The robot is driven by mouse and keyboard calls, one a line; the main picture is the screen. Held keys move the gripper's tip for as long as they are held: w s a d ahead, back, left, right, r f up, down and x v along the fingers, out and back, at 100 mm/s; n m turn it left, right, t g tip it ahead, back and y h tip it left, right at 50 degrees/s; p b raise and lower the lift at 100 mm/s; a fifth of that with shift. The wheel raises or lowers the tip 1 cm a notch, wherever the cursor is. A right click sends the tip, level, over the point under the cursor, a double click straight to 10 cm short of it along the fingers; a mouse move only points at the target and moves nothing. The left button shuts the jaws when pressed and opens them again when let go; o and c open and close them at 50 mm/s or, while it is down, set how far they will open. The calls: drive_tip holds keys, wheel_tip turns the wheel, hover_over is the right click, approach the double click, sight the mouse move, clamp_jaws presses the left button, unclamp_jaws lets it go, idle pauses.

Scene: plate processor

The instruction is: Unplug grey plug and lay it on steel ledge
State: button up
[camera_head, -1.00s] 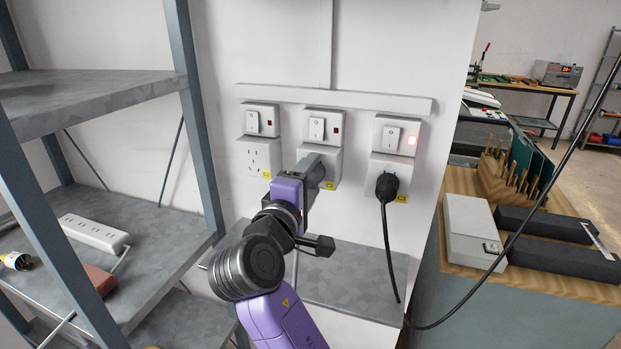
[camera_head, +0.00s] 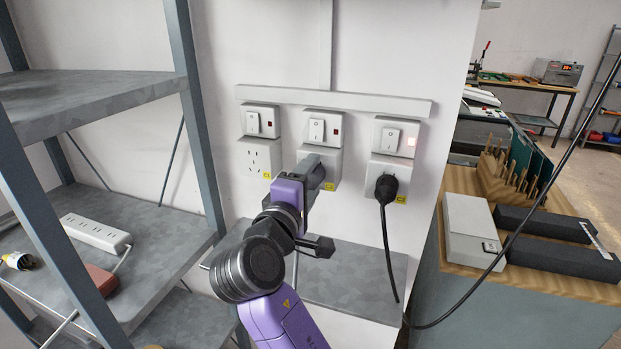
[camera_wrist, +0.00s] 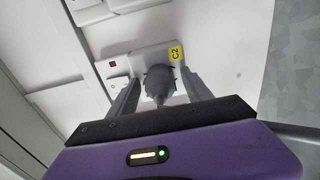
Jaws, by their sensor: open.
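The grey plug (camera_wrist: 158,84) sits in the middle wall socket, labelled C2 (camera_wrist: 140,62), in the wrist view. My gripper (camera_wrist: 158,92) is open, with one finger on each side of the plug and visible gaps between. In the head view my gripper (camera_head: 311,176) is at the middle socket (camera_head: 322,150) and largely hides the plug. The steel ledge (camera_head: 350,283) is below the sockets, partly behind my arm. Its mottled surface also shows at the right of the wrist view (camera_wrist: 295,80).
A black plug (camera_head: 386,188) with a hanging cable is in the right socket, its switch lamp lit. The left socket (camera_head: 260,157) is empty. A metal shelf (camera_head: 165,235) with a white power strip (camera_head: 95,233) stands left. The visible right part of the ledge is bare.

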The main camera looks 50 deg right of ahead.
clamp_jaws()
drive_tip(key=shift+a, duration=0.15)
drive_tip(key=shift+p+v, duration=0.7)
drive_tip(key=shift+v, duration=2.2)
